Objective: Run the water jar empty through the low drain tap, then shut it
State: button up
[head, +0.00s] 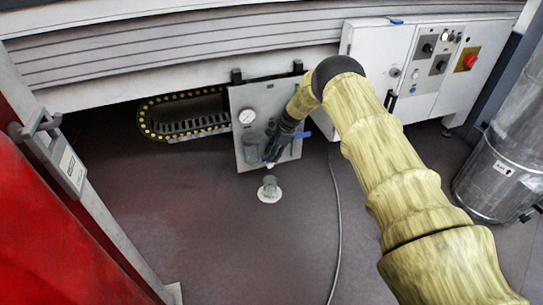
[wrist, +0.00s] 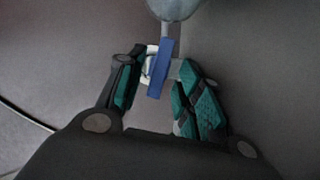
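The water jar (wrist: 173,6) shows only as a clear rounded bottom at the top of the wrist view. Below it is the drain tap with a blue lever (wrist: 160,70) and a pale body. My gripper (wrist: 157,92) is open, with its teal-padded fingers apart on either side of the blue lever. I cannot tell whether either finger touches it. In the head view my gripper (head: 272,155) is low in front of the grey panel (head: 246,98), and my arm and gripper hide most of the jar and tap. The water level cannot be made out.
A round gauge (head: 247,116) and a blue handle (head: 302,135) are on the panel. A small cup-like drain (head: 269,187) stands on the floor below. A cable (head: 338,220) runs along the floor to the right. A white control cabinet (head: 375,65) stands right; a red panel (head: 50,220) is left.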

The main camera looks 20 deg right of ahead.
jog(key=v, duration=1)
jog(key=shift+r, duration=0.4)
jog(key=shift+d, duration=0.1)
jog(key=shift+c, duration=0.4)
